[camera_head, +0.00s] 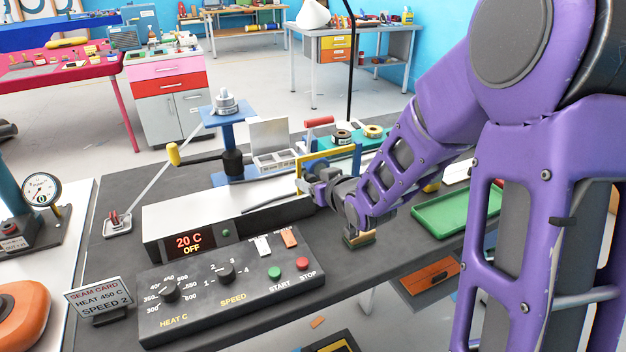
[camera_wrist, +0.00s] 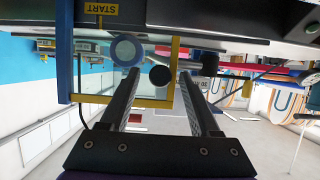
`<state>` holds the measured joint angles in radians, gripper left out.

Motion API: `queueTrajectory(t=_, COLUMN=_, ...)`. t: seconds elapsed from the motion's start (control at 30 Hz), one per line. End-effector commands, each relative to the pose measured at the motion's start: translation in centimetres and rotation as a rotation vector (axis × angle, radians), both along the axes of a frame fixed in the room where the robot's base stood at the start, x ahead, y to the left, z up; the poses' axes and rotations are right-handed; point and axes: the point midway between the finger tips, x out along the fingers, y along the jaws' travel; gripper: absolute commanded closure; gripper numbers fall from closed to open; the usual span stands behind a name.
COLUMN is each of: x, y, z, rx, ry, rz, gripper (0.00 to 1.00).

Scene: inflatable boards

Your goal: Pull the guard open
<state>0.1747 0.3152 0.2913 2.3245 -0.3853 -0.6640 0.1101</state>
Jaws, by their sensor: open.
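A yellow frame that looks like the guard (camera_head: 345,155) stands at the right end of the long machine, partly hidden by my arm. In the wrist view, its yellow bars (camera_wrist: 175,70) form a corner beside a blue post (camera_wrist: 66,60). My gripper (camera_head: 312,183) is at the frame's near left side. The wrist view shows my gripper (camera_wrist: 158,76) open, with the upright yellow bar between its two dark fingers, nearer the right one. A round black knob also shows between them. I cannot tell whether a finger touches the bar.
A control box (camera_head: 232,285) with knobs and buttons stands in front of the machine (camera_head: 190,225), whose display reads 20 C OFF. A green tray (camera_head: 455,207) lies right of my gripper. A lever with a yellow knob (camera_head: 173,154) and blue stand (camera_head: 230,125) are behind.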

Motion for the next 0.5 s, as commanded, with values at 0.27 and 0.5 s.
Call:
queueTrajectory(t=0.27, x=0.00, y=0.00, z=0.00, rx=0.000, ry=0.000, rz=0.000, gripper=0.75)
queueTrajectory(t=0.5, x=0.00, y=0.00, z=0.01, rx=0.000, ry=0.000, rz=0.000, gripper=1.00)
